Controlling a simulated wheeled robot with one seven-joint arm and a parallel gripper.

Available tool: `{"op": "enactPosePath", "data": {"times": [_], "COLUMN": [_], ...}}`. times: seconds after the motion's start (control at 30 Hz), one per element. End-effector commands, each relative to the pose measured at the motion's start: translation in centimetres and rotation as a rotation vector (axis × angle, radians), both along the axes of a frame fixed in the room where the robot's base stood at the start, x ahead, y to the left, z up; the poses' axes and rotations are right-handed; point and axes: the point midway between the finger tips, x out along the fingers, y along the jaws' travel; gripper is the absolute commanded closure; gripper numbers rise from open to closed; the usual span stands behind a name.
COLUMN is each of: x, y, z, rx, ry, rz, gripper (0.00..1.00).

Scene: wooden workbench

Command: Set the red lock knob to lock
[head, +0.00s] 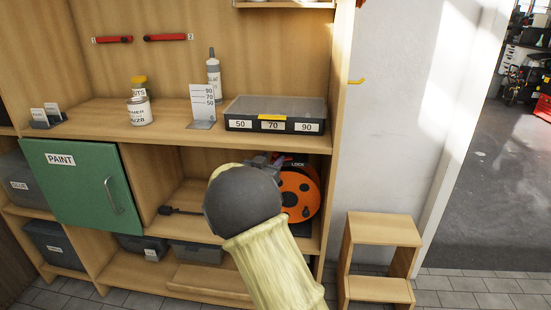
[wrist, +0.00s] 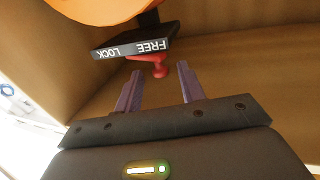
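The red lock knob (wrist: 160,70) shows in the wrist view below a black label plate (wrist: 134,50) reading FREE and LOCK, upside down in this view. The knob is nearer the word FREE. My gripper (wrist: 158,72) is open, with its two purple-grey fingers apart and the knob between or just beyond their tips. I cannot tell if they touch it. In the head view the orange reel (head: 299,190) stands in the shelf bay under a LOCK label (head: 297,165). My arm hides part of the reel, and the gripper (head: 264,161) shows only in part.
The shelf board above the bay holds a black case (head: 275,115) marked 50, 70, 90. A green PAINT door (head: 83,185) is at left. Grey bins stand on the lower shelf. A wooden step stool (head: 380,230) is right of the bench.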

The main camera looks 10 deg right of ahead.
Motion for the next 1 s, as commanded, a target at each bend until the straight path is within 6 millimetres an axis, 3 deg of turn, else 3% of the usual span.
{"op": "enactPosePath", "data": {"times": [0.2,0.57,0.77,1.0], "x": [2.4,2.9,2.9,2.9], "y": [-1.7,-2.0,-1.9,-1.9], "z": [0.0,0.0,0.0,0.0], "rx": [-0.001,0.001,0.001,0.000], "ry": [-0.001,0.001,0.001,0.000], "rz": [-0.001,0.000,0.000,0.005], "gripper": [0.60,0.60,1.00,1.00]}}
